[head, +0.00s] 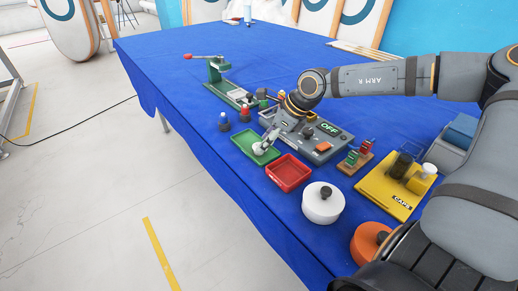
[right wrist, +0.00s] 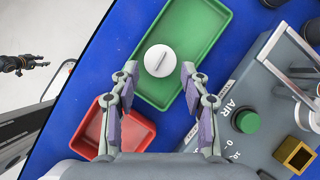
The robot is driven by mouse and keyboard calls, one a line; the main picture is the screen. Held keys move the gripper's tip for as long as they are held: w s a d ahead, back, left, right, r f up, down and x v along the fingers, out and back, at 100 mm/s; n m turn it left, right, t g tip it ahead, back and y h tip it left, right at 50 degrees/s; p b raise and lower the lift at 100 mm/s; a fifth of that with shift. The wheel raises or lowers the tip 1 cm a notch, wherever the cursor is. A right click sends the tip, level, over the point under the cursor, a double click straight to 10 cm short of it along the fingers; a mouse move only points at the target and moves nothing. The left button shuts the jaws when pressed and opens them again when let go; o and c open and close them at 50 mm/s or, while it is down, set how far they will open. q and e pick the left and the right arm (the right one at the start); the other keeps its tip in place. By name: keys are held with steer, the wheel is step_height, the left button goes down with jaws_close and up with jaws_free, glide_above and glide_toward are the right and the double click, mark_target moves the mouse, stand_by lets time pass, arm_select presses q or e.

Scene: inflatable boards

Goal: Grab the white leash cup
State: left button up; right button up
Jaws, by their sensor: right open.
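The white leash cup (right wrist: 163,60) is a small round white disc with a slot across its top. It lies in the green tray (right wrist: 224,25); the tray also shows in the head view (head: 243,139). My right gripper (right wrist: 159,74) is open above the tray, its two fingers to either side of the cup in the picture, with nothing held. In the head view the right gripper (head: 265,143) hangs over the tray and largely hides the cup. What looks like my left gripper (right wrist: 28,63) is small at the left of the right wrist view, away from the table; its jaws are unclear.
A red tray (head: 288,172) stands beside the green one. A grey console (head: 318,149) with an OFF display is close behind. A white lidded pot (head: 323,204), a yellow CAPS stand (head: 385,190) and a green lever press (head: 216,72) are around.

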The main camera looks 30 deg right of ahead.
steer(key=shift+x, duration=1.35)
steer(key=c, duration=0.6)
steer(key=shift+r, duration=0.2)
steer(key=shift+r+b, duration=0.25)
steer(key=shift+b, duration=0.05)
steer(key=r, duration=0.4)
steer(key=shift+s+d+b, duration=0.25)
steer(key=shift+d+b, duration=0.05)
steer(key=shift+d, duration=0.1)
steer(key=s+d+r+p, duration=0.2)
steer(key=d+p, duration=0.1)
steer(key=p, duration=0.8)
steer(key=s+d+r+p, duration=0.2)
steer(key=d+r+p, duration=0.1)
steer(key=p, duration=0.9)
steer(key=s+d+r+p, duration=0.2)
steer(key=d+p, duration=0.3)
steer(key=p, duration=0.7)
steer(key=shift+v, duration=0.8)
